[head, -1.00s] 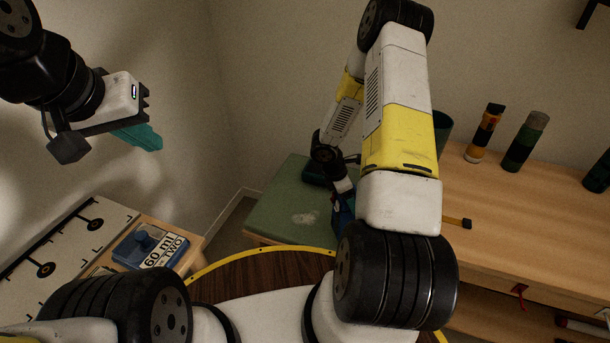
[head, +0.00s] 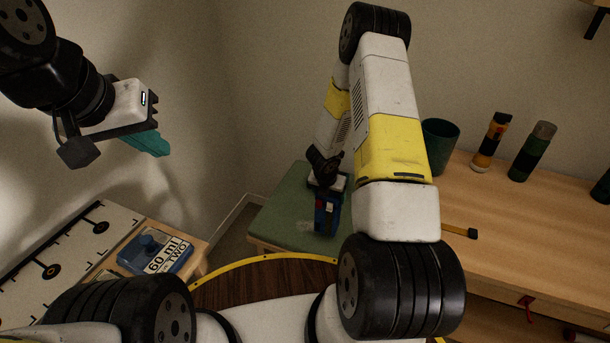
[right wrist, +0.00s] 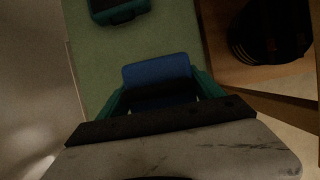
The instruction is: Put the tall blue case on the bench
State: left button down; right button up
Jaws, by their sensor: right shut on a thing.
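The tall blue case (head: 320,219) is upright at the green bench (head: 278,216) in the head view, with a small red patch on it. I cannot tell whether its base touches the bench top. My right gripper (head: 328,188) is above it and shut on its upper part. In the right wrist view the blue case (right wrist: 158,71) sits between the teal fingers, over the green bench surface (right wrist: 110,62). My left gripper (head: 150,143) hangs empty in the air at upper left, its teal fingers seen side-on, so its opening is unclear.
A teal case (right wrist: 118,8) lies on the bench in the wrist view. A wooden worktop (head: 520,225) at right holds a dark green cup (head: 440,145) and several bottles. At left, a blue weight-like box (head: 153,250) stands near a marked white board (head: 62,250).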

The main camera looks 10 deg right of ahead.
jog(key=w+a, duration=0.1)
jog(key=w, duration=0.1)
jog(key=w+a, duration=0.3)
jog(key=w, duration=0.1)
jog(key=shift+w+a+f, duration=0.15)
jog(key=shift+w+f, duration=0.05)
jog(key=shift+f, duration=0.2)
jog(key=shift+s+f, duration=0.1)
jog(key=shift+f, duration=1.7)
jog(key=o, duration=2.1)
